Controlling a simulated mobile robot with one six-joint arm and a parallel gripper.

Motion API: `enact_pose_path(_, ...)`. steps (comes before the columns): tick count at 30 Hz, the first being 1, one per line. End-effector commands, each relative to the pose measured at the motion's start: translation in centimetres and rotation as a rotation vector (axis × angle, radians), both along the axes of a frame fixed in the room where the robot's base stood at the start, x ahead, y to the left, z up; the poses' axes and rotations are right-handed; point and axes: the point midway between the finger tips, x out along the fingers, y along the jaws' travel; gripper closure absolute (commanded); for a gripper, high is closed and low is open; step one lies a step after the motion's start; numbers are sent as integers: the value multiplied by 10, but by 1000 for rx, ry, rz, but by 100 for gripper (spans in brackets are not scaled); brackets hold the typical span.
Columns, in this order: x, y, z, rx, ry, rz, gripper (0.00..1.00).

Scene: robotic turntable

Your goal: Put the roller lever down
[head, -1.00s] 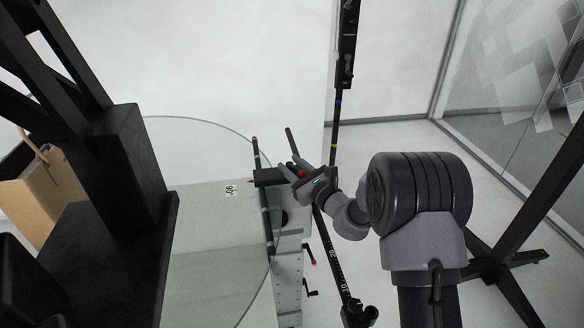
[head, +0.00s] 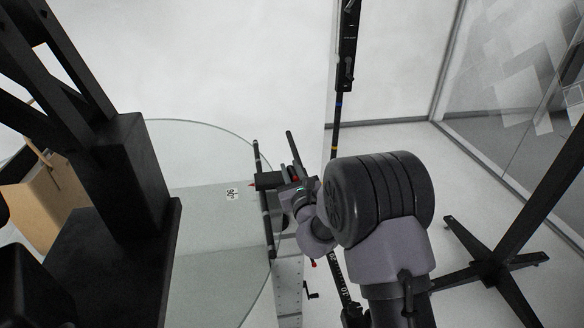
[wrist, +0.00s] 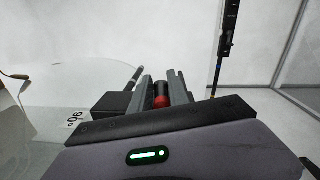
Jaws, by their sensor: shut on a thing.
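The roller lever (wrist: 160,101), dark with a round red end, shows between the two grey fingers in the wrist view. My gripper (wrist: 161,88) is shut on it. In the head view my gripper (head: 292,180) is beside the right rim of the glass turntable, next to a dark roller bar. Only a small red spot of the lever (head: 295,179) shows there; the rest is hidden by the fingers and wrist. I cannot tell whether the lever touches its mount.
The round glass turntable (head: 215,275) fills the left middle, with a "90" label (head: 232,194). A black block (head: 267,180) with a red pointer sits at its rim. A tan bag (head: 45,200) is at far left. A black stand (head: 490,262) stands at right.

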Motion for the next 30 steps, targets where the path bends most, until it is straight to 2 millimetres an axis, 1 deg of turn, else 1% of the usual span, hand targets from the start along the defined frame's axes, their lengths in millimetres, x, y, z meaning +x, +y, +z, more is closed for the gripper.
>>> enact_pose_path(1, 0, 2, 3, 0, -1, -21, 100)
enact_pose_path(3, -1, 1, 3, -1, -1, -46, 100)
enact_pose_path(11, 0, 0, 1, 0, -2, -54, 100)
enact_pose_path(12, 0, 0, 1, 0, -2, -54, 77)
enact_pose_path(14, 0, 0, 1, -1, -1, -54, 66)
enact_pose_path(24, -3, -1, 1, -1, 0, -53, 66)
enact_pose_path(26, -9, -2, 1, -1, 1, -53, 66)
enact_pose_path(29, -27, -8, 2, -1, 3, -53, 66)
enact_pose_path(30, -36, -11, 2, -1, 3, -53, 66)
